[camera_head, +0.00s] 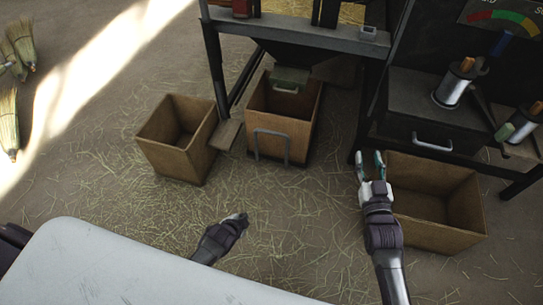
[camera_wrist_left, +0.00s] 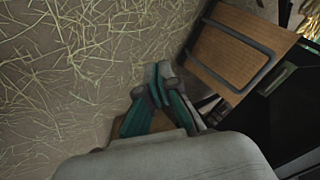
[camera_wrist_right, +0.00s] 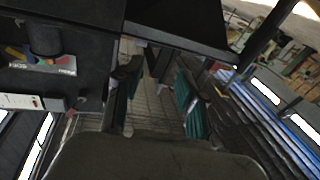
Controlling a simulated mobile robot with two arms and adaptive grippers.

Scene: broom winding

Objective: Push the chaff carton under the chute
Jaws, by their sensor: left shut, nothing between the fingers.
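A brown carton (camera_head: 292,127) with a metal bar handle on its front stands beneath the dark chute (camera_head: 291,56), whose lower flap hangs over its back part. A second open, empty-looking carton (camera_head: 170,160) stands apart to its left, and a third carton (camera_head: 440,236) stands at the right. No label shows which is the chaff carton. My left gripper (camera_head: 240,219) is shut and empty, in front of the handled carton and apart from it; the handled panel also shows in the left wrist view (camera_wrist_left: 222,62). My right gripper (camera_head: 370,160) is open and empty, beside the right carton's left edge.
A dark frame bench (camera_head: 300,36) stands at the back, with its legs near the cartons. A dark drawer box (camera_head: 432,112) carries metal cups at right. A small board (camera_head: 225,134) lies between two cartons. Straw covers the open floor; brooms (camera_head: 8,122) lie far left.

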